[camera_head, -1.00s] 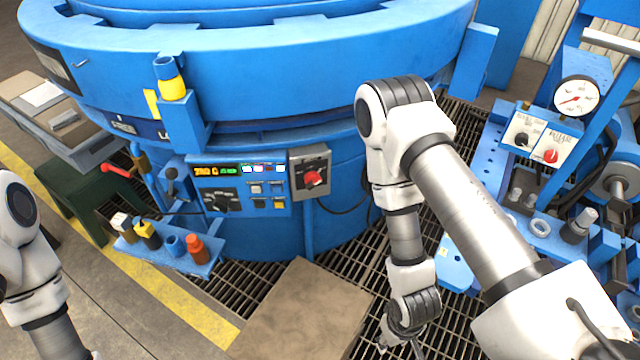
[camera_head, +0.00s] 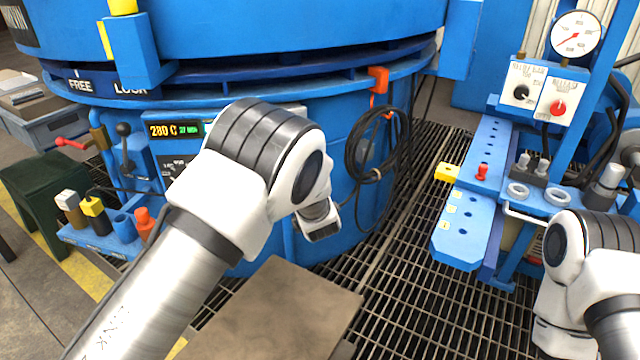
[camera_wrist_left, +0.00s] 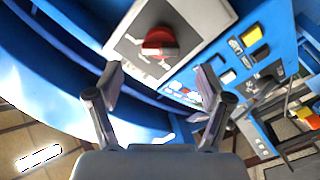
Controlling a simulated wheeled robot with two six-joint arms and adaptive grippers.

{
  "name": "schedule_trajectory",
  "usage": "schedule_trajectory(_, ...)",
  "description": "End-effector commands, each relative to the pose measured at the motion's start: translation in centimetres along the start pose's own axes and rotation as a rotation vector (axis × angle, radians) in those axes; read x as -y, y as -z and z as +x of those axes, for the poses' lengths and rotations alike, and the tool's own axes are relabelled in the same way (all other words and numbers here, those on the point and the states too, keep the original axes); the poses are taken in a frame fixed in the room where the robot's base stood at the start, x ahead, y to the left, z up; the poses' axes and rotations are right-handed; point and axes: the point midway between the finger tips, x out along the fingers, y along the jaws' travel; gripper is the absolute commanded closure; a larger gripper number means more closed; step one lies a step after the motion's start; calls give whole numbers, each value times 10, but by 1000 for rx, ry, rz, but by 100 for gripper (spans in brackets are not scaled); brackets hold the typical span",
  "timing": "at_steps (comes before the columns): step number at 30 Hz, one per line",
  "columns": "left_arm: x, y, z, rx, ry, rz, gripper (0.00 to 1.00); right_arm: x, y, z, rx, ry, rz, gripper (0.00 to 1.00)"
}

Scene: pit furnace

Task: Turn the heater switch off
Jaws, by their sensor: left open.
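The heater switch (camera_wrist_left: 160,42) is a red rotary knob on a light grey box plate, seen in the left wrist view. In the head view my left arm covers it. The blue control panel (camera_head: 168,168), with a lit display reading about 280 C, shows partly left of my arm; its buttons show in the left wrist view (camera_wrist_left: 240,55). My left gripper (camera_wrist_left: 160,82) is open and empty, with the knob beyond the fingertips, apart from them as far as I can tell. My right arm is at the lower right of the head view; its gripper is out of view.
A coiled black cable (camera_head: 376,150) hangs on the furnace right of my left arm. A small blue shelf with bottles (camera_head: 97,215) stands at the left. A brown plate (camera_head: 285,310) lies on the floor grating. A gauge stand (camera_head: 575,75) is at the right.

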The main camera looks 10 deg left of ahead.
Motion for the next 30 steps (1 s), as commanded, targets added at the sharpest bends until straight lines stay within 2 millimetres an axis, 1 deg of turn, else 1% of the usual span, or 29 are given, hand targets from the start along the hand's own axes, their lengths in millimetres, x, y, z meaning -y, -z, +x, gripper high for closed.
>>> schedule_trajectory(1,2,-6,0,-5,-8,-2,21,0,0,12,-1,0,0,60)
schedule_trajectory(5,0,-2,8,-8,-9,-6,21,0,0,12,-1,0,0,60)
schedule_trajectory(8,1,-2,24,-9,-9,-7,21,0,0,17,-1,0,0,60)
schedule_trajectory(12,1,-2,52,-8,-8,-7,21,0,0,27,-1,0,0,60)
schedule_trajectory(16,0,-2,72,-7,-9,-4,21,0,0,32,0,0,0,60)
schedule_trajectory(19,-1,-1,78,-6,-8,-2,21,0,0,32,0,0,0,60)
schedule_trajectory(25,-1,0,79,-5,-9,-1,21,0,0,32,0,0,0,60)
schedule_trajectory(26,-1,0,79,-5,-9,-1,28,0,0,32,0,0,0,60)
schedule_trajectory(27,-1,0,79,-5,-9,-1,42,0,0,32,0,0,0,60)
schedule_trajectory(29,-1,0,79,-5,-9,-1,63,0,0,32,0,0,0,60)
schedule_trajectory(30,-1,0,78,-5,-9,-1,78,0,0,32,0,0,0,60)
